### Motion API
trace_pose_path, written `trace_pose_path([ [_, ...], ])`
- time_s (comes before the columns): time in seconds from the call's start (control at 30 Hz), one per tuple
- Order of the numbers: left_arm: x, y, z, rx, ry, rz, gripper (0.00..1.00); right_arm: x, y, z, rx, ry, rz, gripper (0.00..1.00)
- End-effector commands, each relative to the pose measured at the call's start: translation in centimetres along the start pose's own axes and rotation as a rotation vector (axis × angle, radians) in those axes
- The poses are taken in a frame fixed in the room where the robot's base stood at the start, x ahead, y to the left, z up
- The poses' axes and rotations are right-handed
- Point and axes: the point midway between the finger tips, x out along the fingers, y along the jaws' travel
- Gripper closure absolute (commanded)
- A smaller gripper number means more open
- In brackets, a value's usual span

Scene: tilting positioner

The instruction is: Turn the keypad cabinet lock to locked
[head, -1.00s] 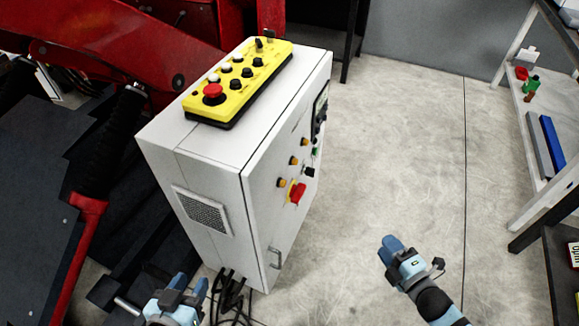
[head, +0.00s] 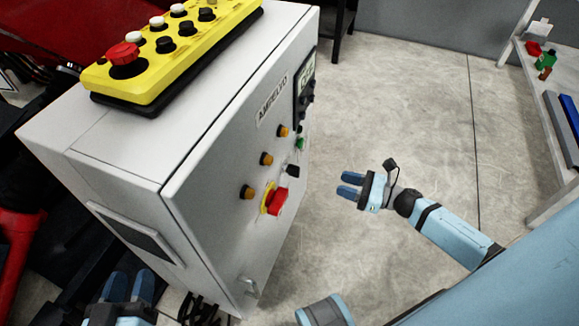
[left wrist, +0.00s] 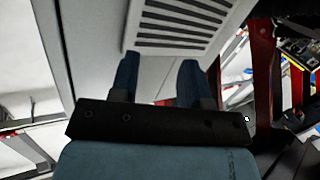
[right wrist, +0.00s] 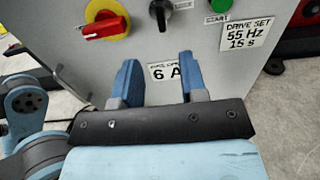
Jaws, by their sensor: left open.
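A light grey cabinet (head: 190,200) stands left of centre in the head view. Its front has a red rotary handle on a yellow plate (head: 277,202) and a small black knob (head: 292,171); both also show in the right wrist view, as a red handle (right wrist: 104,28) and a black knob (right wrist: 161,10). I cannot tell which part is the keypad cabinet lock. My right gripper (head: 348,185) is open and empty, in front of the cabinet face and apart from it. My left gripper (head: 128,285) is open beside the vented side, below the grille (left wrist: 185,22).
A yellow button box (head: 175,55) with a red stop button lies on the cabinet top. Orange lamps (head: 267,159), a green start button (right wrist: 219,6) and labels are on the front. A shelf (head: 545,130) stands at the right.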

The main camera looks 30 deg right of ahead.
Motion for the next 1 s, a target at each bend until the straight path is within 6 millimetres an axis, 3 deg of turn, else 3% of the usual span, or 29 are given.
trace_pose_path([
  [0.17,0.1,0.1,-0.2,-0.001,0.013,0.005,0.57,1.4,-0.1,0.0,-0.010,0.000,0.003,0.61],
  [0.7,0.2,1.0,-1.9,-0.014,0.104,0.037,0.57,11.9,-0.1,0.0,-0.006,-0.001,0.001,0.61],
  [1.0,0.2,1.1,-2.3,-0.019,0.121,0.042,0.57,13.8,0.0,0.0,-0.005,0.001,0.001,0.61],
])
